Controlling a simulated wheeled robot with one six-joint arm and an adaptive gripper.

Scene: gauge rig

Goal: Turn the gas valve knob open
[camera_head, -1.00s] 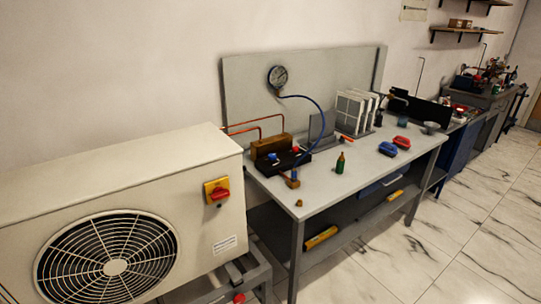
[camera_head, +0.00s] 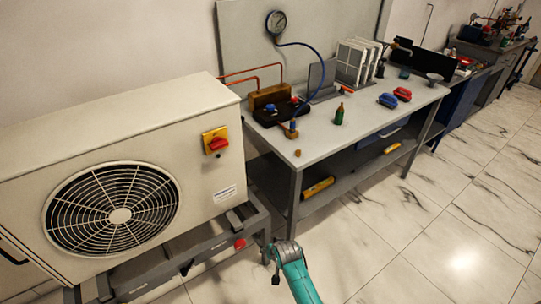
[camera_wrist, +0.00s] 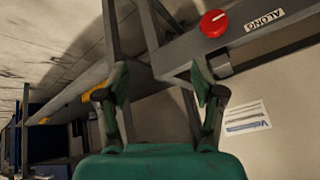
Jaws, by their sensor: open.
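A round red knob (camera_head: 240,243) sits on the grey rail under the outdoor fan unit in the head view. It also shows at the top right of the wrist view (camera_wrist: 214,23), beside a label reading "ALONG" that appears upside down. I cannot tell for certain that it is the gas valve knob; a blue-topped brass fitting (camera_head: 293,126) is on the bench. My gripper (camera_wrist: 158,80) is open and empty, with its two fingers apart. The red knob lies beyond and to the right of the fingers, apart from them. In the head view my teal arm is at the bottom, right of the knob.
The fan unit (camera_head: 120,130) carries a red and yellow switch (camera_head: 215,140). The marble floor at right is clear.

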